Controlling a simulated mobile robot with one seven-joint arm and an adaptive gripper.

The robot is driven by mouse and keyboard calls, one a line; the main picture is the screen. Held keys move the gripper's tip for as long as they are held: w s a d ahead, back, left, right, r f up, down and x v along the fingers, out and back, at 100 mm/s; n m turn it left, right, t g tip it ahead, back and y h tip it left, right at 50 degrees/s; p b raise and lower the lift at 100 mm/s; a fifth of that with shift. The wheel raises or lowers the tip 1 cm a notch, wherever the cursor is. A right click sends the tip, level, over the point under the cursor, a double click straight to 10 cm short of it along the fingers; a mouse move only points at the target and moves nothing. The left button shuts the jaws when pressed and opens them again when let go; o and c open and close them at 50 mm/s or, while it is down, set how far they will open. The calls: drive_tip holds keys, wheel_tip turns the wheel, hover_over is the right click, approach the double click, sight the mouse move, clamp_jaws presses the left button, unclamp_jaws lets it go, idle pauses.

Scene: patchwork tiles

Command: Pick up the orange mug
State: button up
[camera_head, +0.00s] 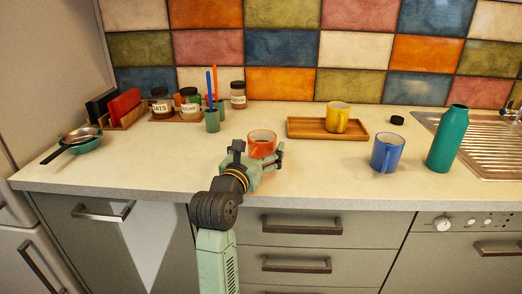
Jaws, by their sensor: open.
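The orange mug (262,136) stands upright on the counter, just beyond my gripper in the head view. My gripper (262,153) is open, with its fingers spread in front of the mug. The gripper hides the lower part of the mug. I cannot tell whether the fingers touch it or are a little short of it. The mug's handle is not clearly visible.
A yellow mug (337,117) sits on a wooden tray (300,128) behind to the right. A blue mug (387,152) and a teal bottle (447,138) stand further right. A grey-green cup (212,121), jars (160,101) and a pan (80,135) are left. The counter (325,170) is clear front right.

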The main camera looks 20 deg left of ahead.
drive_tip(key=shift+w, duration=0.95)
drive_tip(key=c, duration=1.6)
drive_tip(key=shift+r, duration=0.1)
drive_tip(key=shift+c, duration=0.4)
drive_tip(key=shift+r, duration=0.25)
